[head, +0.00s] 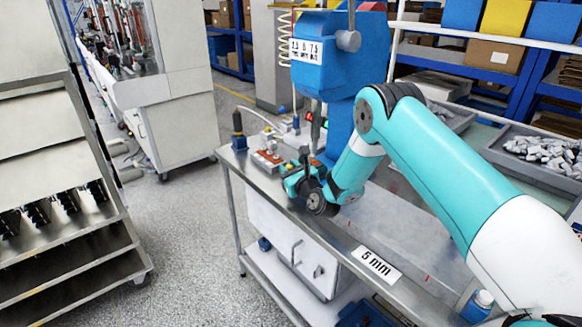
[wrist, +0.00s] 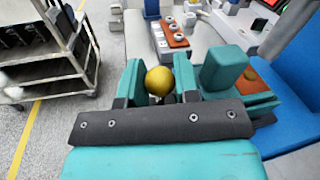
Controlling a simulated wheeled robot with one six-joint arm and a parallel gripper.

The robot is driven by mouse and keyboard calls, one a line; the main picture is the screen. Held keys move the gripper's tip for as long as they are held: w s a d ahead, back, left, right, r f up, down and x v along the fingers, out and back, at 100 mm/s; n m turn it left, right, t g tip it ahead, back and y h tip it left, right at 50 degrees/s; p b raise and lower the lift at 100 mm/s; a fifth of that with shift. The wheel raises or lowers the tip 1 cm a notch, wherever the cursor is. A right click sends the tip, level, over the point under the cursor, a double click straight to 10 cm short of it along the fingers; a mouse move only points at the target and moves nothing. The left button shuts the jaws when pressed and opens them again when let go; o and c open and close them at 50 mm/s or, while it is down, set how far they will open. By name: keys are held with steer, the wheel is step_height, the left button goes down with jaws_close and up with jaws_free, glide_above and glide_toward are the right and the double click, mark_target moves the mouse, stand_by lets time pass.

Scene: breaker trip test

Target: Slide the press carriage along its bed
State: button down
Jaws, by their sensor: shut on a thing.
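My gripper (wrist: 159,78) is shut on a round yellow knob (wrist: 160,80), which sits between its two teal fingers. In the head view my gripper (head: 303,184) is low over the bench, in front of the blue press (head: 340,58). The knob appears to be the handle of the press carriage, but the carriage body and its bed are mostly hidden by my gripper and wrist. A teal block (wrist: 223,68) stands just right of the fingers in the wrist view; I cannot tell what it belongs to.
The metal bench (head: 385,258) carries a "5 mm" label (head: 375,264). An orange-brown block with buttons (head: 267,159) lies beyond my gripper, also in the wrist view (wrist: 176,33). A shelf cart (head: 75,235) stands left, across open floor. A grey tray of parts (head: 520,160) is right.

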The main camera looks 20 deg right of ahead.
steer(key=shift+w+r, duration=0.15)
steer(key=shift+r, duration=0.05)
steer(key=c, duration=1.1)
jaws_free()
steer(key=shift+w+a+f, duration=0.1)
steer(key=shift+c, duration=0.2)
steer(key=shift+s+f+b, duration=0.25)
steer(key=shift+s+b, duration=0.1)
steer(key=shift+s, duration=0.1)
steer(key=s+d+b, duration=0.1)
steer(key=s+b, duration=0.7)
steer(key=b, duration=0.2)
steer(key=s+d+b, duration=0.2)
steer(key=s+b, duration=0.6)
steer(key=b, duration=0.2)
steer(key=shift+s+d+r, duration=0.15)
steer(key=shift+d+r, duration=0.05)
steer(key=shift+d, duration=0.05)
